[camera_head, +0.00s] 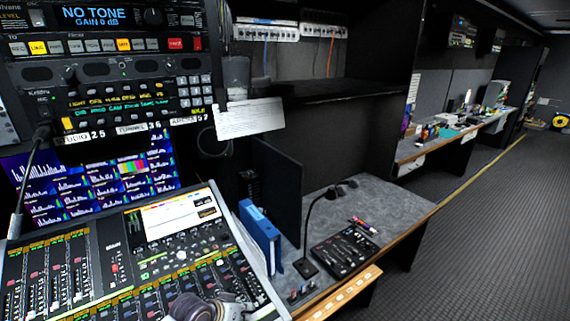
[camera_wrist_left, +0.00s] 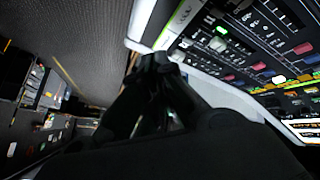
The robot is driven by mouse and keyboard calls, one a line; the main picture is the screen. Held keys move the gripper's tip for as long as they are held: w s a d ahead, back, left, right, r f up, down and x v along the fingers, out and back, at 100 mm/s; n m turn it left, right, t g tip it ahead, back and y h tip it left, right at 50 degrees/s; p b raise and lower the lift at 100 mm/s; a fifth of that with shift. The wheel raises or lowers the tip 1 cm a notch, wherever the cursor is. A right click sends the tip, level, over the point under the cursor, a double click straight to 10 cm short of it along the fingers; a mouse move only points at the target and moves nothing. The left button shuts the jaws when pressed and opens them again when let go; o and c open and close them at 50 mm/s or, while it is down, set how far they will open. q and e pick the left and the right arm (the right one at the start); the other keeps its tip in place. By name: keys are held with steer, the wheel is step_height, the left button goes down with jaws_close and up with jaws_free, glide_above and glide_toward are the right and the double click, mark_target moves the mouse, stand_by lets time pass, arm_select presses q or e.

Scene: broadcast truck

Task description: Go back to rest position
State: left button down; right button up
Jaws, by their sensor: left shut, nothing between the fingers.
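My left gripper (camera_wrist_left: 160,65) shows in the left wrist view as a dark shape with its fingertips close together and nothing between them. It is beside the edge of the mixing console (camera_wrist_left: 235,65), whose buttons and faders fill the right of that view. I cannot tell whether it touches the console. In the head view the mixing console (camera_head: 100,275) fills the lower left. A rounded grey and dark object (camera_head: 200,306) is cut off at the bottom edge, and I cannot tell what it is. My right gripper is in neither view.
A blue binder (camera_head: 262,240), a gooseneck microphone (camera_head: 308,232) and a black control panel (camera_head: 345,253) stand on the grey desk (camera_head: 395,205). Screens and rack units (camera_head: 105,45) rise behind the console. Open carpeted floor (camera_head: 480,240) lies on the right.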

arm_select(q)
steer(key=s+a+r+n+g+y, duration=0.1)
steer(key=s+a+y, duration=0.1)
steer(key=s+a, duration=0.5)
steer(key=s+a+r+g+y, duration=0.1)
steer(key=s+a+y, duration=0.2)
steer(key=s, duration=0.8)
step_height(320, 180, down, 34)
steer(key=s+g+b, duration=0.2)
steer(key=s, duration=0.1)
steer(key=s+a+f+b, duration=0.1)
steer(key=s+a+f, duration=0.1)
steer(key=s+f, duration=0.9)
steer(key=s+a+f+g+b, duration=0.1)
steer(key=s+a+f, duration=0.1)
steer(key=s+f, duration=0.9)
steer(key=shift+f, duration=0.25)
